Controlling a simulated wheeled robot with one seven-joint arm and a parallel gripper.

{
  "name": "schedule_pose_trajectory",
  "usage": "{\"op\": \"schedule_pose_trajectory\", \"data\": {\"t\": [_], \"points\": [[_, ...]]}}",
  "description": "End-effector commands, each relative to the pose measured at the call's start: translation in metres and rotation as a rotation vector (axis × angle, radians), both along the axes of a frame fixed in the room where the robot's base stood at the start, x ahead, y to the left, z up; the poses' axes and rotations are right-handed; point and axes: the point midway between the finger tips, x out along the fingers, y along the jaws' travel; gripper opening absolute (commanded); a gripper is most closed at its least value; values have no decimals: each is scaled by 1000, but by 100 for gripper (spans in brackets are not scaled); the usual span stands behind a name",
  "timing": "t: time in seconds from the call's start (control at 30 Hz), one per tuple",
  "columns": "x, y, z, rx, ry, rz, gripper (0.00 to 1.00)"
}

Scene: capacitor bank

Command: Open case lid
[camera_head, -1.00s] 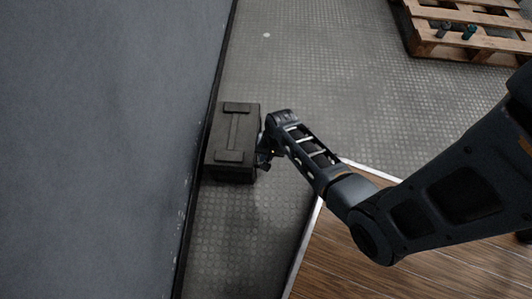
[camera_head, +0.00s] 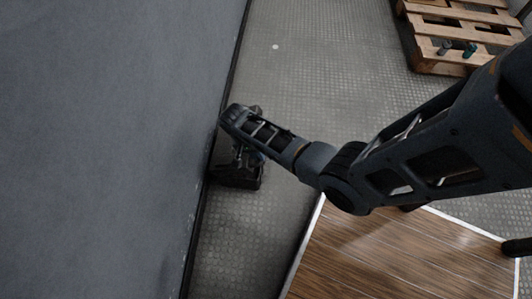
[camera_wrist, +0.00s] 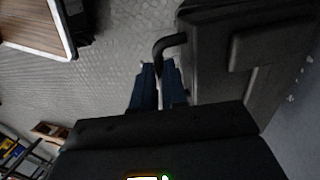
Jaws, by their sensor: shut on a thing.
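The dark case (camera_head: 240,182) stands on the floor against the grey wall in the head view. My arm covers most of it, so only its near part shows there. In the wrist view the case lid (camera_wrist: 215,68) fills the right side, with its raised strip in sight. A black curved handle (camera_wrist: 168,43) sticks out from the lid's edge. My gripper (camera_wrist: 158,68) has its blue fingers closed at the end of this handle. How far the lid is lifted is hard to tell, as my arm hides its far part in the head view.
The grey wall (camera_head: 110,140) stands close on the left of the case. A wooden pallet (camera_head: 440,65) with small cylinders lies at the top right. A wood-patterned platform (camera_head: 385,255) with a white edge is at the lower right. Textured floor (camera_head: 310,75) is clear between.

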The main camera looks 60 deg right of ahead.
Motion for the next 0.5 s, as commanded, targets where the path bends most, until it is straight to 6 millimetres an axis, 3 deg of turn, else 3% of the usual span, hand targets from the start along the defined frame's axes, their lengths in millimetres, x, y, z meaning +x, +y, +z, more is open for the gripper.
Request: {"op": "schedule_pose_trajectory", "data": {"t": [0.03, 0.2, 0.5], "points": [[10, 2, 13, -16, 43, 7, 0], [31, 11, 33, -23, 67, 3, 0], [70, 25, 54, -21, 62, 3, 0]]}}
